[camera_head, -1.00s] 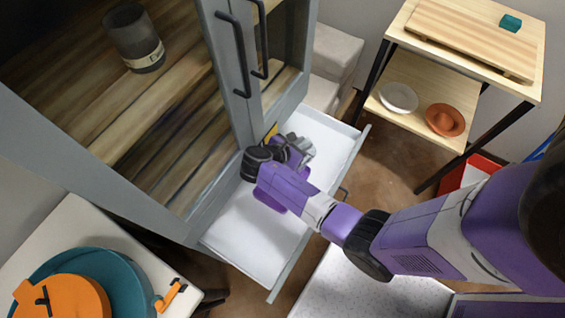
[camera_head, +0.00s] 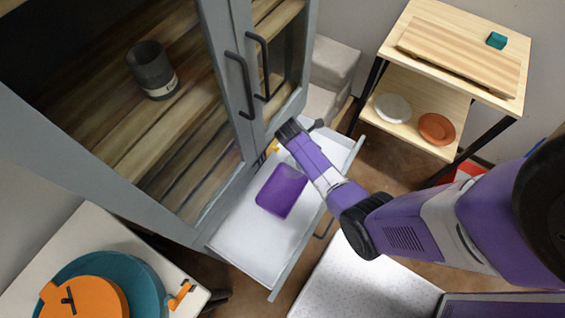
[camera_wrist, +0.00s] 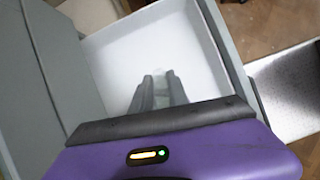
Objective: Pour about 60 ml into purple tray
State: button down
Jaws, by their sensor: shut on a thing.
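The purple tray (camera_head: 282,190) lies in the open white drawer (camera_head: 238,240) under the grey cabinet in the head view; its inside looks empty. My gripper (camera_wrist: 163,84) is shut, its grey fingers reaching over the drawer's white floor in the wrist view. A small pale thing (camera_wrist: 160,72) shows at the fingertips; I cannot tell what it is. In the head view my wrist is above the drawer's far end, beyond the tray, and hides the fingers. A dark grey cup (camera_head: 151,72) with a pale label stands upright in the cabinet.
A teal plate (camera_head: 145,285) with an orange lidded pot (camera_head: 88,302) is on the near-left table. A wooden shelf unit (camera_head: 418,143) at the right bears a white bowl (camera_head: 393,107), an orange dish (camera_head: 437,129) and a teal block (camera_head: 496,40). Cabinet handles stand beside my wrist.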

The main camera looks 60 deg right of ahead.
jog(key=shift+d, duration=0.1)
dwell(0.7)
jog(key=shift+d+r+y+p, duration=0.2)
jog(key=shift+d+y+p, duration=0.2)
jog(key=shift+y+p, duration=0.3)
jog(key=shift+s+d+r+y, duration=0.1)
jog(key=shift+d+r+y, duration=0.1)
jog(key=shift+d+y, duration=0.35)
jog(key=s+d+f+t+y+b, duration=0.1)
jog(key=d+f+y+b, duration=0.4)
jog(key=b, duration=1)
notch_tip(320, 180, down, 2)
jog(key=shift+d+f+y, duration=0.2)
jog(key=shift+y, duration=0.95)
jog(key=shift+t, duration=0.3)
